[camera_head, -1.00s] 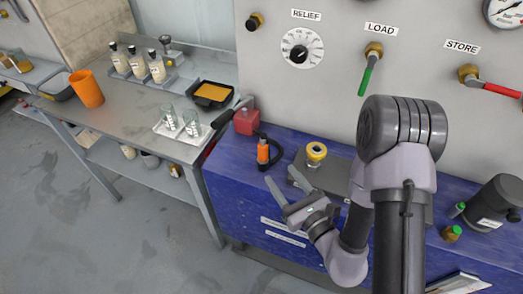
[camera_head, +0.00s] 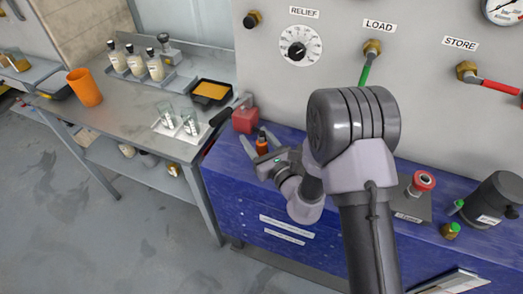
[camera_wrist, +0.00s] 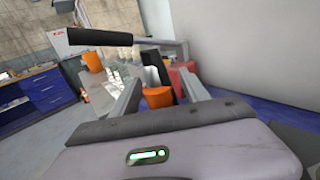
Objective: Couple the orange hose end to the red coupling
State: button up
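The orange hose end (camera_head: 262,146) stands upright with a dark top on the blue bench, at its left part. My gripper (camera_head: 257,138) is open and low at the hose end, with a finger on either side. In the wrist view the orange hose end (camera_wrist: 158,97) shows between the two spread fingers (camera_wrist: 160,92); I cannot tell whether either finger touches it. The red coupling (camera_head: 423,181) sits on a grey plate to the right of my arm. The hose's run is mostly hidden by my gripper.
A red block (camera_head: 244,120) stands just behind the hose end. A lever with a black handle (camera_head: 221,117) reaches left there, and crosses above the fingers in the wrist view (camera_wrist: 100,37). A dark cylinder (camera_head: 494,199) stands at the right. A steel table (camera_head: 130,120) adjoins on the left.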

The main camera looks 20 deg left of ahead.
grip_shut()
